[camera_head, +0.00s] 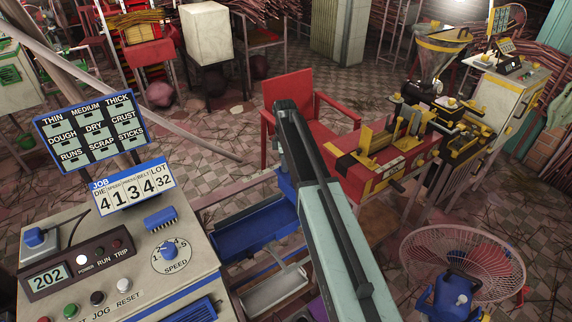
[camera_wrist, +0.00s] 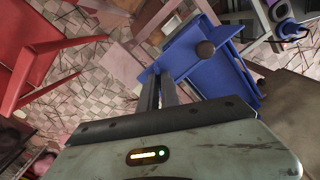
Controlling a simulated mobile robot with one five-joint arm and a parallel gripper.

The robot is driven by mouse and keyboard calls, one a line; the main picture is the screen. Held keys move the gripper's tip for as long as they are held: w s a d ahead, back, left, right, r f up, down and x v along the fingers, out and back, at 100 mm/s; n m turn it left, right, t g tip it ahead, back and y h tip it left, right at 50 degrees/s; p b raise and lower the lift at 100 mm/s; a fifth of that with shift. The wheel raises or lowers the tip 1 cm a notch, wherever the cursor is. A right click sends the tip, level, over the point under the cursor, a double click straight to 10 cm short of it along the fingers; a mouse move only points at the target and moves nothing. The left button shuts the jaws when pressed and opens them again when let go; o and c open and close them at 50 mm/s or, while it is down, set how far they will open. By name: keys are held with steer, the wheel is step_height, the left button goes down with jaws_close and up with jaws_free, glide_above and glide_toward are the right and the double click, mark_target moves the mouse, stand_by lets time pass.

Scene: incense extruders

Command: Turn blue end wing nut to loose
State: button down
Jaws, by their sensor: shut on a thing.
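In the wrist view, my gripper (camera_wrist: 158,80) has its two dark fingers close together, with a narrow gap between them. The gripper is shut on a blue piece there, which fits the blue end wing nut. The nut's wings are mostly hidden by the fingers, and its turn angle cannot be told. In the head view, my arm covers the fingertips and the nut; blue metal shows just left of the arm.
A blue tray (camera_head: 240,236) and a grey tray (camera_head: 275,290) lie left of my arm. A control console (camera_head: 190,280) stands at lower left. A red chair (camera_head: 290,97) is behind, a red extruder bench (camera_head: 385,190) to the right, and a fan (camera_head: 462,265) at lower right.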

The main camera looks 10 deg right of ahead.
steer(key=shift+w, duration=0.1)
steer(key=c, duration=1.6)
jaws_free()
steer(key=shift+r, duration=0.25)
step_height(320, 180, up, 8)
steer(key=p, duration=0.8)
steer(key=shift+f, duration=0.3)
steer(key=shift+f, duration=0.1)
